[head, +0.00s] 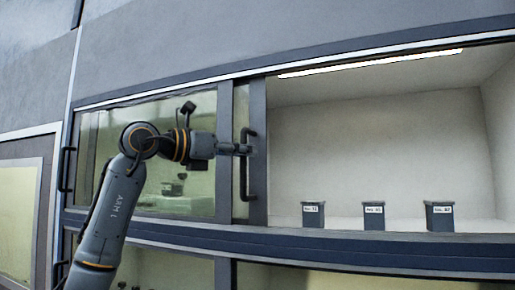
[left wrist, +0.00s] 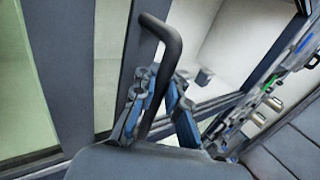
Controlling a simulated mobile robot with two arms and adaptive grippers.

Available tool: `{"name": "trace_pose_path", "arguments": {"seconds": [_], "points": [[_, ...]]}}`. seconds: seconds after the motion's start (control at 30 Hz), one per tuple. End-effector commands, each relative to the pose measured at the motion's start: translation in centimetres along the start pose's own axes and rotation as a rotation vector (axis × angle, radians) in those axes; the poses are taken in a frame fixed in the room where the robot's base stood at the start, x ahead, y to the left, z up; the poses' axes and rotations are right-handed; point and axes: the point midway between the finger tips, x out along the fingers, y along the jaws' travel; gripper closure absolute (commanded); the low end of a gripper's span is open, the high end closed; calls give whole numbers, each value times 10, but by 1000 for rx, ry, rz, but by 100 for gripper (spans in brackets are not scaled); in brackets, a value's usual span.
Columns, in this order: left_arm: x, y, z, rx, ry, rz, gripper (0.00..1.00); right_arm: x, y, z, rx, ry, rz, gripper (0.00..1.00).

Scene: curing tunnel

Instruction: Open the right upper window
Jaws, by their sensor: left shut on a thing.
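The right upper window (head: 258,145) is a dark-framed sliding pane. It is slid to the left, mostly behind or in front of the left pane (head: 150,190), and the right side of the upper compartment stands open. Its dark vertical bar handle (head: 246,185) is on the frame. My left gripper (head: 246,149) is at the handle's upper half. In the left wrist view the fingers (left wrist: 160,105) are shut around the handle (left wrist: 165,45). My right gripper is not in view.
Three dark labelled bins (head: 313,214) stand spaced out on the shelf inside the open compartment. The left pane has its own bar handle (head: 66,169) at its left edge. Lower windows (head: 170,268) lie below the dark ledge (head: 370,248).

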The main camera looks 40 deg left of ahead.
Motion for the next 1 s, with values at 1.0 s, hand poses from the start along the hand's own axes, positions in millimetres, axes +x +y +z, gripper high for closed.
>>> {"name": "trace_pose_path", "arguments": {"seconds": [1.0], "points": [[-23,2,0,-1,-2,3,65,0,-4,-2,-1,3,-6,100]]}}
